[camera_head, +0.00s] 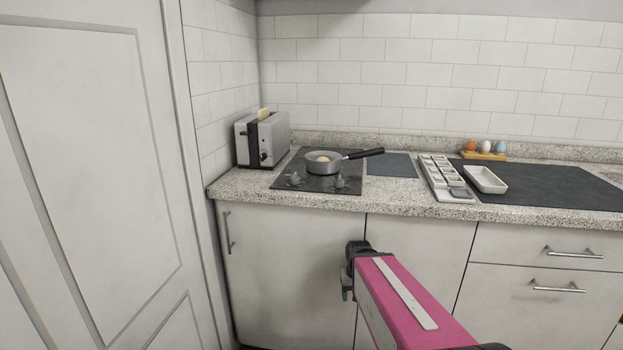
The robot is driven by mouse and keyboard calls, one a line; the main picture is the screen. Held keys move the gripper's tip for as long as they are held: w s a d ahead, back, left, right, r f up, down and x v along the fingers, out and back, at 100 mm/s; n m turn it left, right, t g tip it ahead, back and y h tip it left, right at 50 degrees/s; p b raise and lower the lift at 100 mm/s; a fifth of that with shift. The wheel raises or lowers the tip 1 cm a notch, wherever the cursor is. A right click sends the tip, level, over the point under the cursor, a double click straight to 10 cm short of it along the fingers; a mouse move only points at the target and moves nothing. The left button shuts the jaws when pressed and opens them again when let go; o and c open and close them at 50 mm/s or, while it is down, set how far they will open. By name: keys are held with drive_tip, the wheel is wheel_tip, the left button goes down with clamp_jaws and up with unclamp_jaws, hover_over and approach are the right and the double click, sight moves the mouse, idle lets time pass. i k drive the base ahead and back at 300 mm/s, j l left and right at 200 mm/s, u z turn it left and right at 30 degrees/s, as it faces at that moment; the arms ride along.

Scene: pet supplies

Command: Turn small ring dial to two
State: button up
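A black hob (290,163) is set into the speckled counter. Two small grey knobs stand along its front edge, a left dial (294,179) and a right dial (340,182). Which one is the small ring dial, and where each points, is too small to tell. A grey pan (323,165) with a pale, egg-like thing in it sits on the hob, its black handle pointing right. My gripper (347,290) is in front of the cabinet doors, below and apart from the dials. Its fingers are small and dark, so their opening is unclear.
A toaster (262,140) stands left of the hob. To the right are a dark mat (391,165), a compartment tray (434,180), a white dish (485,179) and an egg holder (484,156). The counter edge and cabinet handles (228,232) stick out near my arm.

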sight(295, 180)
drive_tip(key=k+l, duration=0.2)
drive_tip(key=l, duration=0.2)
drive_tip(key=k+l+u, duration=0.1)
drive_tip(key=k+l, duration=0.15)
drive_tip(key=k+u, duration=0.1)
drive_tip(key=k, duration=0.35)
